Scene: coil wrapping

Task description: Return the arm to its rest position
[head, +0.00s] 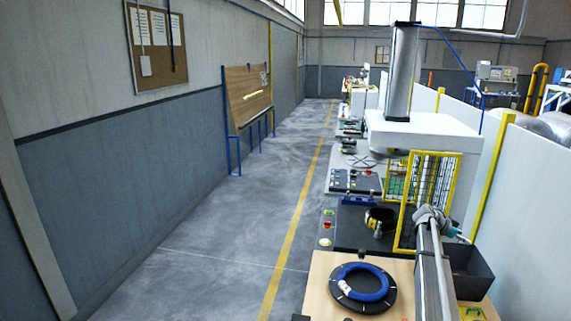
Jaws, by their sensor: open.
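My arm (437,275) shows at the lower right. Its grey links run from the bottom edge up to a grey joint (430,214) in front of a yellow mesh guard (447,163). I cannot make out my gripper's fingers anywhere in the head view. A blue coil (372,285) lies flat on a black round plate (336,298), on a light wooden tabletop (318,278) to the left of the arm. The coil is apart from the visible arm links.
A dark open bin (480,272) stands right of the arm, close to it. Behind are a machine with a tall grey column (402,72) and a dark ring-shaped part (379,221). A white partition (535,200) bounds the right. The aisle floor (215,235) at left is clear.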

